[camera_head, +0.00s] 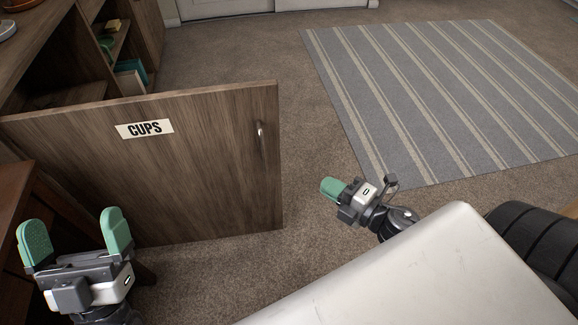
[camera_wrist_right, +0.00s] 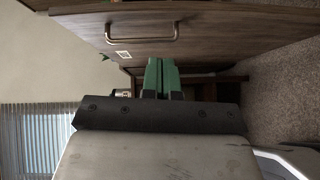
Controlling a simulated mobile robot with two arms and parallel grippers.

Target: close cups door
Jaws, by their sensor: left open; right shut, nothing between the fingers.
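The cups door (camera_head: 205,165) is a brown wooden panel standing open, swung out from the cabinet at the left of the head view. It bears a white "CUPS" label (camera_head: 145,129) and a small metal handle (camera_head: 261,131) near its free right edge. My left gripper (camera_head: 75,238) is open and empty at the lower left, in front of the door's lower left part in the picture. My right gripper (camera_head: 333,188) is shut and empty, to the right of the door's free edge and apart from it. Its green fingers also show in the right wrist view (camera_wrist_right: 161,76).
The cabinet (camera_head: 60,50) has open shelves with books (camera_head: 130,72) behind the door. A striped rug (camera_head: 450,90) lies on the carpet (camera_head: 230,55) at the right. The right wrist view shows a wooden front with a bar handle (camera_wrist_right: 141,32) and window blinds (camera_wrist_right: 35,140).

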